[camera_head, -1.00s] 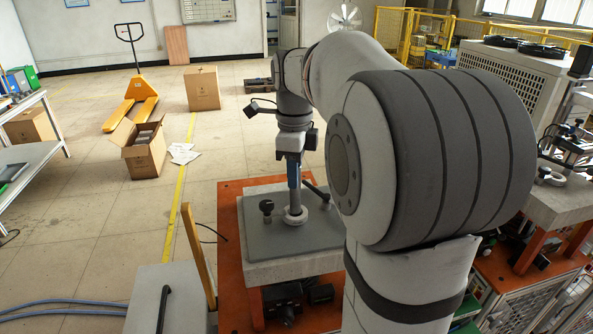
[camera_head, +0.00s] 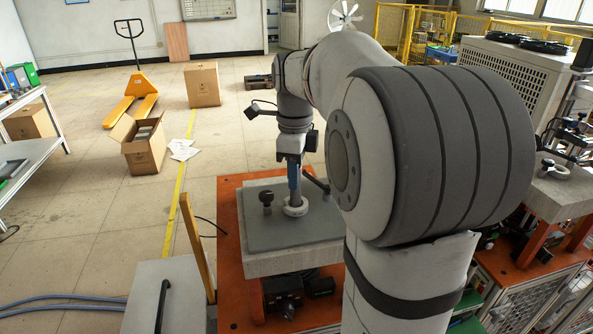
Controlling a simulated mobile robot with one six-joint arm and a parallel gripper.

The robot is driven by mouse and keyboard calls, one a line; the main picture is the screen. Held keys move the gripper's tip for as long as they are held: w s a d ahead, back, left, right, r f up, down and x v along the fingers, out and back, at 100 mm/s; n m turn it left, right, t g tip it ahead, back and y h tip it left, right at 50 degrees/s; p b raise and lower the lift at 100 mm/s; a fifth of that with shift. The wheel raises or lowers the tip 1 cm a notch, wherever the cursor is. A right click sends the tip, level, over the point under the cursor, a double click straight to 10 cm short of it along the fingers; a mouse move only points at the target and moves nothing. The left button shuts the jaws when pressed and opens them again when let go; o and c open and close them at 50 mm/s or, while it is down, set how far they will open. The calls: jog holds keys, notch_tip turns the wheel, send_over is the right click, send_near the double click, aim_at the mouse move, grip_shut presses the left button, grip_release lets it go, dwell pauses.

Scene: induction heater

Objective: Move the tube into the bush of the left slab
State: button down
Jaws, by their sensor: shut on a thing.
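The left slab (camera_head: 325,228) is a grey block with a dark top, on an orange stand in the middle of the camera_head view. Its bush is a white ring (camera_head: 296,211) on the top. My gripper (camera_head: 294,183), with a blue part showing, points straight down just above the bush. It is shut on the tube (camera_head: 295,197), a short upright grey piece at the ring. The tube's lower end is hidden by the ring, so I cannot tell how deep it sits.
A dark knob (camera_head: 267,203) stands on the slab left of the bush, and a dark lever (camera_head: 315,180) is close behind it on the right. A second slab (camera_head: 565,195) with a white ring (camera_head: 556,172) is at the right. My arm hides the space between the slabs.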

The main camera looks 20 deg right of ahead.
notch_tip(320, 180, down, 2)
jog(key=shift+f+b, duration=0.25)
jog(key=shift+b, duration=0.5)
jog(key=c, duration=1.2)
grip_release()
jog(key=shift+o, duration=0.2)
notch_tip(320, 180, up, 8)
jog(key=shift+f, duration=0.15)
